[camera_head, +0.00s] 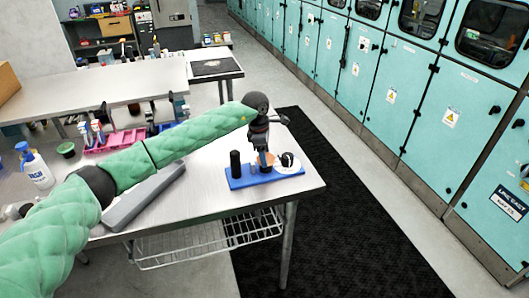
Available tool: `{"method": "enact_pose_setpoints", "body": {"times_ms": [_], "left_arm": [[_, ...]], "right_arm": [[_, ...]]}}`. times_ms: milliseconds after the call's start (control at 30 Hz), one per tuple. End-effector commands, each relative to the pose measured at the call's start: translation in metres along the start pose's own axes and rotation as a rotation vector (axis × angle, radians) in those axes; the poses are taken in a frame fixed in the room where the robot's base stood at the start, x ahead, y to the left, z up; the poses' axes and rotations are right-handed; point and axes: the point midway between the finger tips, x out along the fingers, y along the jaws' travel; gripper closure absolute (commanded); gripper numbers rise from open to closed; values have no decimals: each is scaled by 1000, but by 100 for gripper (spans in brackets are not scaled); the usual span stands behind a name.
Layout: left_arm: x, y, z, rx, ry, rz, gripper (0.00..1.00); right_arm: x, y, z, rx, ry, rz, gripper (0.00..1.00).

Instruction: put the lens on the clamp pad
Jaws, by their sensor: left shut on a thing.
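My left gripper (264,150) reaches down over the blue base (240,182) near the right end of the steel table. It is shut on a small pinkish-orange piece (266,158) at its fingertips, which looks like the lens. The piece is too small and partly hidden to tell whether it touches anything below. A black upright cylinder (235,163) stands at the left of the base. A white round part with a black piece (288,161) is at its right end. I cannot tell which part is the clamp pad. My right gripper is out of view.
A long grey bar (146,196) lies on the table (205,195) under my left arm. A spray bottle (37,168) and a pink tray (110,140) with bottles stand to the left. Teal cabinets (380,85) line the right wall. The table's right front is clear.

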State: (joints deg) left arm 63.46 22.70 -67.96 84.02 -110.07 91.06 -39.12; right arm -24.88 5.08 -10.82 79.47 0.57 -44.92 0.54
Motion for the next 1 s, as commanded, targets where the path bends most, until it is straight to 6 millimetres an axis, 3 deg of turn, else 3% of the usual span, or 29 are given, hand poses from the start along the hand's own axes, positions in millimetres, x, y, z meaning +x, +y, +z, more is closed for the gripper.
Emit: {"method": "enact_pose_setpoints", "body": {"times_ms": [233,733,767,833,867,1000], "left_arm": [[8,0,-1,0,0,0,59],[10,0,-2,0,0,0,59],[10,0,-2,0,0,0,34],[10,0,-2,0,0,0,20],[10,0,-2,0,0,0,16],[10,0,-2,0,0,0,16]], "right_arm": [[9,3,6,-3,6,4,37],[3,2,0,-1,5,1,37],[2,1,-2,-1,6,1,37],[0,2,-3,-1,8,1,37],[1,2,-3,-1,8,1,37],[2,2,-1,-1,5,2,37]]}}
